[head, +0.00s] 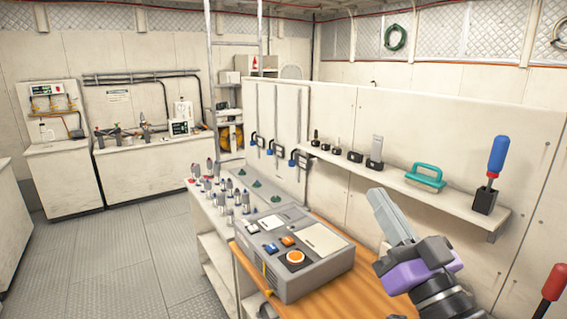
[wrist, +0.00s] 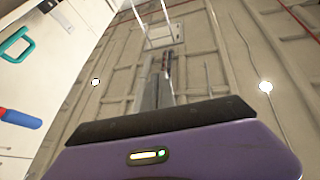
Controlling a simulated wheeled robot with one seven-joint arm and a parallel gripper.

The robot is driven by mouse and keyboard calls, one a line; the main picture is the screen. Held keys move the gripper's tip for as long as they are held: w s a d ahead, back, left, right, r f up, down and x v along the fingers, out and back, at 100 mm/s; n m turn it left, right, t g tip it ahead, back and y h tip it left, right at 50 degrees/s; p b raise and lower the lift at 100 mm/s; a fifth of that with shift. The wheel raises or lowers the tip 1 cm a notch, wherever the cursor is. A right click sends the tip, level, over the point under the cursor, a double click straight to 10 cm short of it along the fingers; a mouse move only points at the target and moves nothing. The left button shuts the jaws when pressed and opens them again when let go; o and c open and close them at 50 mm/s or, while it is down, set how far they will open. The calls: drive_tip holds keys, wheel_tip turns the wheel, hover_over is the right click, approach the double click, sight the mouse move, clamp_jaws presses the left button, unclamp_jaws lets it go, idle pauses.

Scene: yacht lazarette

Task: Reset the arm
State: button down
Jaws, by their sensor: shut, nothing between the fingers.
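My arm rises at the lower right of the head view, with a purple wrist section and dark joints. My gripper (head: 385,203) points up and to the left, above the wooden table top (head: 362,272). Its long grey fingers are together and hold nothing. In the wrist view the grey fingers (wrist: 160,70) show beyond the purple housing, aimed up toward the ceiling panels. The gripper touches nothing that I can see.
A grey control box (head: 290,250) with an orange button stands on the table, left of my arm. A wall shelf (head: 395,180) behind holds a teal-handled brush (head: 425,177) and a blue-handled tool (head: 497,157). The floor (head: 130,260) at left is clear.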

drive_tip(key=s+d+f+m+h+b, duration=0.1)
drive_tip(key=s+d+f+m+h, duration=0.2)
drive_tip(key=s+f+m+h, duration=0.4)
drive_tip(key=s+d+f+m+h+b, duration=0.1)
drive_tip(key=s+d+f+m+h, duration=0.15)
drive_tip(key=s+f+h, duration=0.45)
drive_tip(key=s+f+n+g+y+b, duration=0.1)
drive_tip(key=s+f+n+g+y, duration=0.2)
drive_tip(key=s+f, duration=0.7)
drive_tip(key=s+a+f+n+g+y+b, duration=0.1)
drive_tip(key=s+f+n+g+y+b, duration=0.1)
drive_tip(key=s+f, duration=0.9)
drive_tip(key=s+n+g+y, duration=0.1)
drive_tip(key=s+n+g, duration=0.1)
drive_tip(key=s, duration=0.3)
drive_tip(key=shift+s+n+y, duration=0.2)
drive_tip(key=shift+n+y, duration=0.15)
drive_tip(key=shift+y, duration=0.05)
drive_tip(key=shift+d, duration=0.1)
